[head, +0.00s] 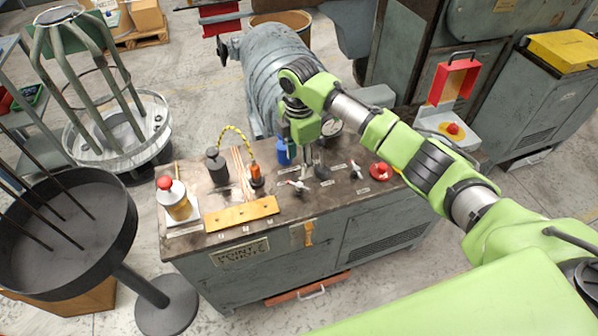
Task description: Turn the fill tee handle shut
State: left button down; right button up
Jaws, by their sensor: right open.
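My right gripper (315,162) points down over the bench top, near the middle of a row of small labelled fittings. It is open, and I see nothing between its fingers. Just below it is a dark fitting (322,173). To its left is a small valve with a red-and-silver handle (299,186). To its right is a similar small handle (357,171). The labels are too small to read, so I cannot tell which one is the fill tee handle. Whether the fingers touch the dark fitting is unclear. My left gripper is not in view.
A large grey machine (270,75) stands behind.

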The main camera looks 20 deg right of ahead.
notch_tip(320, 180, up, 2)
jog(key=shift+r, duration=0.25)
dwell(0.4)
